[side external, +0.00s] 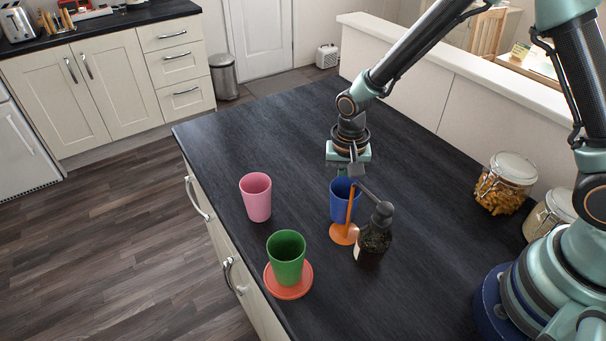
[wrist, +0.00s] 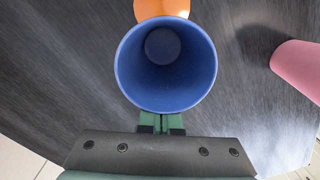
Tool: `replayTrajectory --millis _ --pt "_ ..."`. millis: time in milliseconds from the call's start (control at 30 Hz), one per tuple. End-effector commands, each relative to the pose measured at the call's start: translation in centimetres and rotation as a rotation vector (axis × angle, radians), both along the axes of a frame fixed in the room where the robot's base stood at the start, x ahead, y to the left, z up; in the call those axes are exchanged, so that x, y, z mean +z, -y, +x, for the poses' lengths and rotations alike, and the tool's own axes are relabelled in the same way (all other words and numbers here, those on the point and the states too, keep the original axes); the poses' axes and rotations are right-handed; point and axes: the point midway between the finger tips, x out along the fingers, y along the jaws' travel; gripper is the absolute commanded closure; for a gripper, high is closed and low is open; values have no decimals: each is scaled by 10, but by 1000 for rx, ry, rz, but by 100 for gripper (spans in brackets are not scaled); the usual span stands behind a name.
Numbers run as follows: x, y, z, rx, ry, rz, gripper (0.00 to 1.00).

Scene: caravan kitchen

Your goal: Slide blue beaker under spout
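The blue beaker (side external: 339,204) stands upright on the dark worktop; the wrist view looks into its empty inside (wrist: 165,75). An orange disc (side external: 340,235) with a thin orange upright lies just in front of it, also showing beyond the beaker in the wrist view (wrist: 161,9). A dark bottle (side external: 372,246) has a pump head and a spout (side external: 371,190) reaching up-left in the picture, its end near the beaker's rim. My gripper (wrist: 161,123) has its fingers together at the beaker's near wall in the wrist view; I cannot tell whether they touch it.
A pink beaker (side external: 257,198) stands to the left. A green beaker (side external: 287,256) stands on a red coaster (side external: 302,288) near the worktop's left edge. Two jars (side external: 505,184) (side external: 549,213) stand at the right. The far worktop (side external: 260,130) is clear.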

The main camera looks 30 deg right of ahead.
Motion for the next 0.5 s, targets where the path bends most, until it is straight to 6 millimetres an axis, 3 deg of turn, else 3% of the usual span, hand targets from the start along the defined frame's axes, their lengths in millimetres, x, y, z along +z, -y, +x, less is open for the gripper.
replayTrajectory --millis 500 --pt "-1 -15 -20 2 -3 -1 100"
